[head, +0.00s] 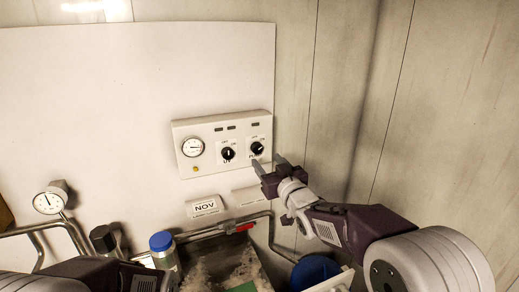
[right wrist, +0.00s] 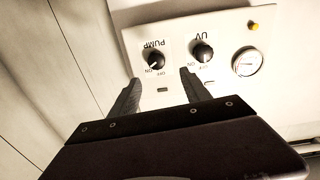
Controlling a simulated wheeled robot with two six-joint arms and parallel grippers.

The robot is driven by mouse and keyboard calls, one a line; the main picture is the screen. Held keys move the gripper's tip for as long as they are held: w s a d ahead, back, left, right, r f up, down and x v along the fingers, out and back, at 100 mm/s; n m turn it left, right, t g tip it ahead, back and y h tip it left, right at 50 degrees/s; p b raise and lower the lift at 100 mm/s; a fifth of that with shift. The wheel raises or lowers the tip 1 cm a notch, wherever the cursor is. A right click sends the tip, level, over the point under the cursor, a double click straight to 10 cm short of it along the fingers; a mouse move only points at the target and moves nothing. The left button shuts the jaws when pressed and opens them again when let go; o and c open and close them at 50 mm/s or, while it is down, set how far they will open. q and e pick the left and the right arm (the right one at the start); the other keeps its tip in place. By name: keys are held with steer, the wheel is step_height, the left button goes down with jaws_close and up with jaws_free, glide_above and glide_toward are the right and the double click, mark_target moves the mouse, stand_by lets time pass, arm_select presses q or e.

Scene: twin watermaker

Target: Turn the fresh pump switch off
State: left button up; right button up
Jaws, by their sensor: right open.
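The pump knob (head: 257,149) is a black rotary switch on the right of a white wall panel (head: 187,133). Its pointer seems tilted to the upper right. In the right wrist view, turned upside down, the PUMP knob (right wrist: 156,60) shows ON and OFF marks, its tilt seeming nearer ON. My right gripper (head: 267,163) is open and empty, just below and right of the knob. In the right wrist view its fingertips (right wrist: 161,76) are spread with the knob beyond the gap. Contact is not visible. My left arm shows at the bottom left; its gripper is not visible.
The UV knob (head: 228,154) sits left of the pump knob, with a round gauge (head: 193,147) and a yellow button (head: 196,169) further left. The wall right of the panel is bare.

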mark_target(258, 150)
steer(key=p+x, duration=0.1)
steer(key=x, duration=0.1)
steer(key=p+x, duration=0.1)
steer(key=x, duration=0.2)
steer(key=p+x, duration=0.1)
steer(key=x, duration=0.2)
steer(key=shift+w+d+f, duration=0.2)
steer(key=shift+d+f, duration=0.05)
steer(key=shift+d, duration=0.1)
steer(key=shift+a+r, duration=0.1)
steer(key=shift+a, duration=0.15)
arm_select(q)
steer(key=r, duration=0.3)
steer(key=shift+w+d+r, duration=0.1)
steer(key=shift+w+r, duration=0.25)
steer(key=shift+r, duration=0.05)
arm_select(e)
steer(key=shift+d, duration=0.1)
steer(key=shift+w, duration=0.1)
steer(key=c, duration=0.3)
arm_select(q)
steer(key=shift+w+f, duration=0.1)
steer(key=shift+w, duration=0.05)
arm_select(e)
jaws_close()
